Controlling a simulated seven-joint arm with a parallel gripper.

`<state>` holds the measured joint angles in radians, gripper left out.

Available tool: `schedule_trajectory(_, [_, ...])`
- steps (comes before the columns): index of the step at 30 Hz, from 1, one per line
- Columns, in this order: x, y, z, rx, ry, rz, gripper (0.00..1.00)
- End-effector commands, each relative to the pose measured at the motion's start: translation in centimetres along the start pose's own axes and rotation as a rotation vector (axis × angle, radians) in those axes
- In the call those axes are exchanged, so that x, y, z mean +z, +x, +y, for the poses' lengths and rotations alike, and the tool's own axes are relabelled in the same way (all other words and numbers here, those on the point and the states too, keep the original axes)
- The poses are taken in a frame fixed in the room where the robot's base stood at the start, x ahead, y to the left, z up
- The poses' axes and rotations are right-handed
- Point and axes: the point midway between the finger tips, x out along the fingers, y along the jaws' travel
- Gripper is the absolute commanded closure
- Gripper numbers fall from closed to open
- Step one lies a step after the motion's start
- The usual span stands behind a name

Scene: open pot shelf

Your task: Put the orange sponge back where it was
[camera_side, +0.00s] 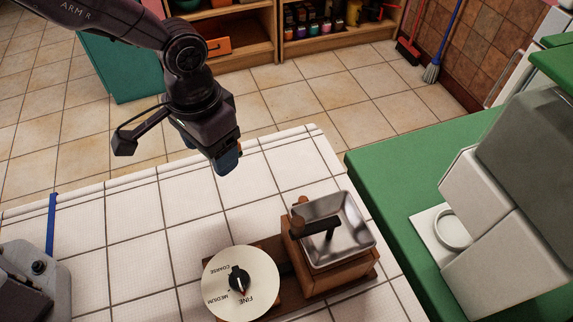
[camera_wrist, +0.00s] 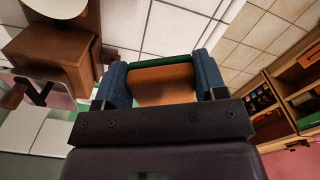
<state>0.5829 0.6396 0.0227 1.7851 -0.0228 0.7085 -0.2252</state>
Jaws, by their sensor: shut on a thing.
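My gripper (camera_side: 227,160) hangs above the back edge of the white tiled counter in the side view, with its blue fingers pointing down. In the wrist view my gripper (camera_wrist: 162,72) is shut on the orange sponge (camera_wrist: 165,86), which has a green strip along its far edge. The sponge sits between the two blue fingers, above the white tiles. In the side view the sponge is hidden by the fingers. I cannot tell from these frames where the sponge was before.
A wooden grinder (camera_side: 335,265) with a metal hopper and a round dial (camera_side: 240,284) stand at the counter's front. A green counter (camera_side: 400,190) with a grey-white machine (camera_side: 520,220) is at right. Wooden shelves (camera_side: 250,52) stand behind.

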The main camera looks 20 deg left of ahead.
Motion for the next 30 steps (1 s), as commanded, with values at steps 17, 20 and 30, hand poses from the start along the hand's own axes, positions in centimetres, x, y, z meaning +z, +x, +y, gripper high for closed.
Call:
schedule_trajectory(17, [-8.4, 4.7, 2.1, -0.005, 0.071, -0.011, 0.54])
schedule_trajectory(20, [-9.8, 6.7, 2.5, -0.006, 0.071, -0.013, 0.54])
schedule_trajectory(30, [-12.4, 9.7, 3.1, -0.005, 0.069, -0.011, 0.54])
